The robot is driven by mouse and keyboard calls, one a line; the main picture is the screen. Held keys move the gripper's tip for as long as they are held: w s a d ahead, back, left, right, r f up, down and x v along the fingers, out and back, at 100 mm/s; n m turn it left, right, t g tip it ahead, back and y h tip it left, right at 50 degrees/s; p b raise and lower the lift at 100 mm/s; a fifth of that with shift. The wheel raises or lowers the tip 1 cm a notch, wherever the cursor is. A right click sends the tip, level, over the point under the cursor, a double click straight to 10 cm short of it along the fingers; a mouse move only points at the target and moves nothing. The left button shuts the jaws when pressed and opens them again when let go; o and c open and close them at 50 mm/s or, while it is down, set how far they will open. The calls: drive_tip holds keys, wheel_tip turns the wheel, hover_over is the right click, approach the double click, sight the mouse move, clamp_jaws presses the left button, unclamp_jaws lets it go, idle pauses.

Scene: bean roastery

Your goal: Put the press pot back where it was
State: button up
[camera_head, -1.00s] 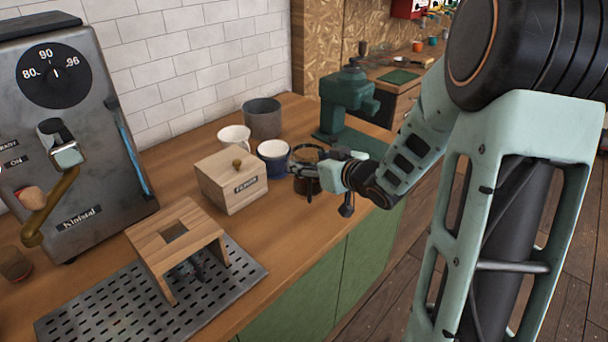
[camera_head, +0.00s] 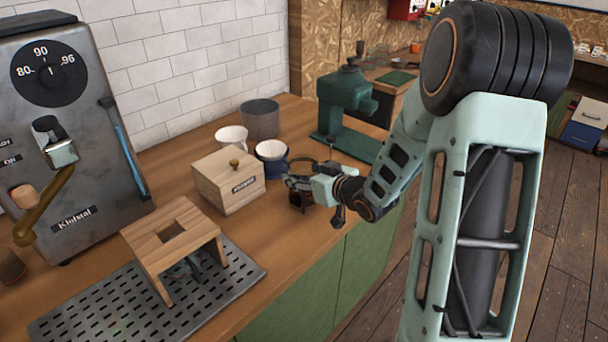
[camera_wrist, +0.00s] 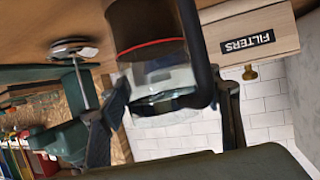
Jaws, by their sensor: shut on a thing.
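The press pot (camera_head: 300,202) is at the front part of the wooden counter, mostly hidden behind my gripper in the head view. In the wrist view the press pot (camera_wrist: 150,30) shows a dark brown filled part, a red-brown band, clear glass and a black handle. My gripper (camera_head: 298,183) is shut on the press pot; in the wrist view its fingers (camera_wrist: 168,115) are on both sides of it. The pot is right of the wooden filter box (camera_head: 230,182) and in front of the blue cup (camera_head: 271,172). I cannot tell whether its base touches the counter.
A white cup (camera_head: 231,138) and a grey canister (camera_head: 260,118) stand behind the box. A green grinder (camera_head: 347,105) stands behind the pot. A wooden stand (camera_head: 172,235) is on the drip grate at the left. The counter's front edge is close to the pot.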

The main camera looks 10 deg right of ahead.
drive_tip(key=o, duration=2)
drive_tip(key=shift+c, duration=0.2)
drive_tip(key=shift+s+r+p, duration=0.1)
drive_tip(key=shift+r+p, duration=0.15)
drive_tip(key=shift+p, duration=0.05)
drive_tip(key=p+v, duration=0.1)
drive_tip(key=v, duration=1)
drive_tip(key=shift+s+d, duration=0.2)
drive_tip(key=shift+s, duration=0.15)
